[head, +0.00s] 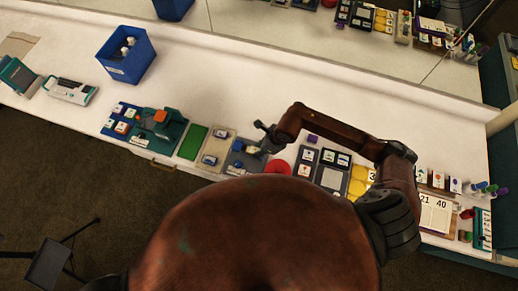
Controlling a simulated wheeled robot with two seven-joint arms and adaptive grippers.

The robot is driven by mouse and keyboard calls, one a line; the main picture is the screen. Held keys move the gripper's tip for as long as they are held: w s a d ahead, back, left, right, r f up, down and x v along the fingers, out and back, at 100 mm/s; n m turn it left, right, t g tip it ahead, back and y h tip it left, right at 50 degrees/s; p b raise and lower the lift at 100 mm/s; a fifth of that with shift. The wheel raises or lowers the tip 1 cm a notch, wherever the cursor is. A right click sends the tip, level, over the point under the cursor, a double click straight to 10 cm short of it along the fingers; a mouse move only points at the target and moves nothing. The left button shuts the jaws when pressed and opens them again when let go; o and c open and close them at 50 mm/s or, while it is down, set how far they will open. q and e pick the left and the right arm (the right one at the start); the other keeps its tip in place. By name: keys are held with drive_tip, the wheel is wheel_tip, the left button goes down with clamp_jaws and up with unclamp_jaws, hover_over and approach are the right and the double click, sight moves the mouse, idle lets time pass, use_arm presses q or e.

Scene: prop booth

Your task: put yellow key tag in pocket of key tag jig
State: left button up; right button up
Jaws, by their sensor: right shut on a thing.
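My right gripper (262,146) reaches in from the right and hangs over the row of trays near the table's front edge. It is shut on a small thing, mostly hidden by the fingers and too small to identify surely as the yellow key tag. Below and left of it is a slate-grey tray (232,166) with a blue-and-white piece on it, which may be the key tag jig. A beige tray (219,142) with blue-and-white pieces lies just left of that. I cannot make out an empty pocket. My left gripper is not in view.
A green mat (192,142) and a teal device (167,131) are to the left. A red disc (278,167) lies right of the gripper, then dark card trays and yellow pieces (357,182). A blue bin (127,58) stands behind.

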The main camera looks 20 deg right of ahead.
drive_tip(key=o, duration=1.1)
drive_tip(key=shift+v, duration=6)
